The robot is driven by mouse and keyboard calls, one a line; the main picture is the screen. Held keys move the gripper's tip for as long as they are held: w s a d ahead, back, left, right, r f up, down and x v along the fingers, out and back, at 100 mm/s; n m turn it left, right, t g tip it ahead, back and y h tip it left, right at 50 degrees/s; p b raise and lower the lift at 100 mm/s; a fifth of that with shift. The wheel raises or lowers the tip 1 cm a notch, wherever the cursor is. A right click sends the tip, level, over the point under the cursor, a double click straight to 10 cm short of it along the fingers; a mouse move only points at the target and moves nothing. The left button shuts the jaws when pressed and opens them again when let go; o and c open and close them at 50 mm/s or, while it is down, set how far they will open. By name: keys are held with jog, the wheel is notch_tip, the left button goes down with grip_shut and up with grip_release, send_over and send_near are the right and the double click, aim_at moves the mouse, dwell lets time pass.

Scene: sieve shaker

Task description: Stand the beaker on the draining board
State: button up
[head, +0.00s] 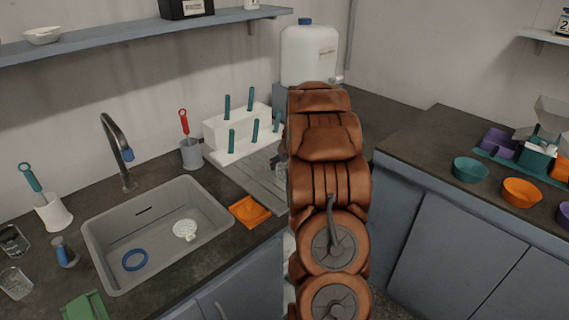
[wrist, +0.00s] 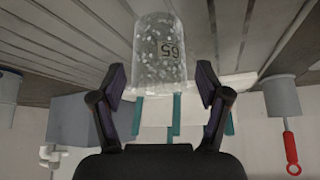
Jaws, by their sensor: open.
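The beaker (wrist: 160,50) is clear and speckled, with dark digits on its side. In the wrist view it is at top centre, against the grooved draining board (wrist: 60,25). It appears to stand on the board, but its contact is hard to make out. My gripper (wrist: 161,70) is open, with one finger on each side of the beaker's near part and a gap at both sides. In the head view the grey draining board (head: 238,172) lies right of the sink. My arm hides most of the gripper and beaker there.
A white peg rack (head: 232,135) with teal pegs stands behind the board. A grey cup with a red-handled brush (head: 191,153) is to its left, and an orange item (head: 249,211) lies at its front. The sink (head: 160,225) holds a blue ring. A white jug (head: 309,55) stands behind.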

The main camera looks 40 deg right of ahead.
jog(key=b+v, duration=0.2)
jog(key=v, duration=1)
jog(key=s+a+n+g+y, duration=0.1)
jog(key=s+a, duration=0.2)
jog(key=a, duration=0.7)
jog(key=s+a+n+g+y, duration=0.1)
jog(key=s+a, duration=0.2)
jog(key=a, duration=0.6)
jog(key=s+a+n+g+y, duration=0.1)
jog(key=s+a, duration=0.2)
jog(key=a, duration=0.7)
jog(key=s+a+g, duration=0.1)
jog(key=s+a, duration=0.3)
jog(key=s, duration=0.4)
jog(key=s+a+f+n+g, duration=0.1)
jog(key=s+a, duration=0.3)
jog(key=s, duration=0.4)
jog(key=s+a+f+g, duration=0.1)
jog(key=s+a, duration=0.3)
jog(key=s, duration=0.4)
jog(key=shift+a+n+g, duration=0.2)
jog(key=shift+n+g, duration=0.2)
jog(key=shift+g, duration=0.5)
notch_tip(320, 180, up, 5)
jog(key=p, duration=0.4)
jog(key=shift+f, duration=0.15)
